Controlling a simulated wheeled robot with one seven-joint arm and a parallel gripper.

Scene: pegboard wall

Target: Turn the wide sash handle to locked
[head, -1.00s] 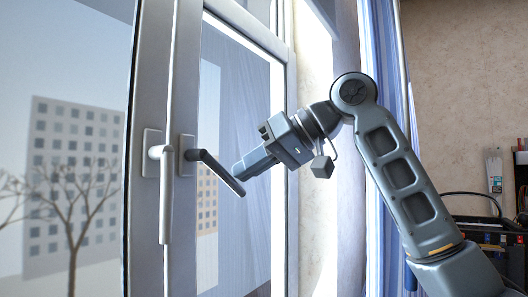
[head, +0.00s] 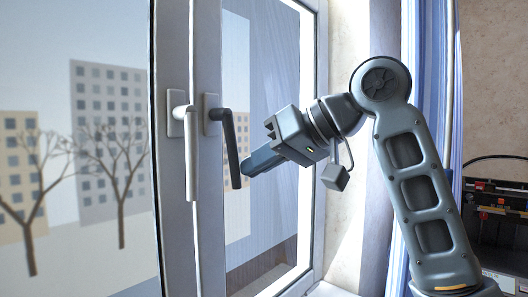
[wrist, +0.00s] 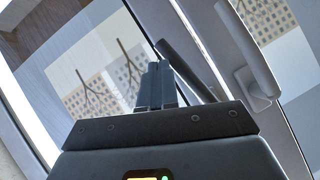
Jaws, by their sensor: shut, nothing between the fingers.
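The dark grey handle (head: 229,145) sits on the right-hand sash. It hangs nearly straight down, its lower end leaning slightly right. My gripper (head: 246,167) is shut and empty, its fingertips at the right side of the handle's lower part, touching or very close. In the wrist view the shut fingers (wrist: 158,68) lie beside the dark handle (wrist: 186,70). A white handle (head: 191,150) on the left-hand sash hangs straight down; it also shows in the wrist view (wrist: 245,45). The left sash runs out of view, so I cannot compare the widths.
The window frame's right side (head: 313,150) and a blue curtain (head: 433,90) stand behind my arm. A dark case or shelf with tools (head: 497,215) is at the far right. The space below the handles is clear.

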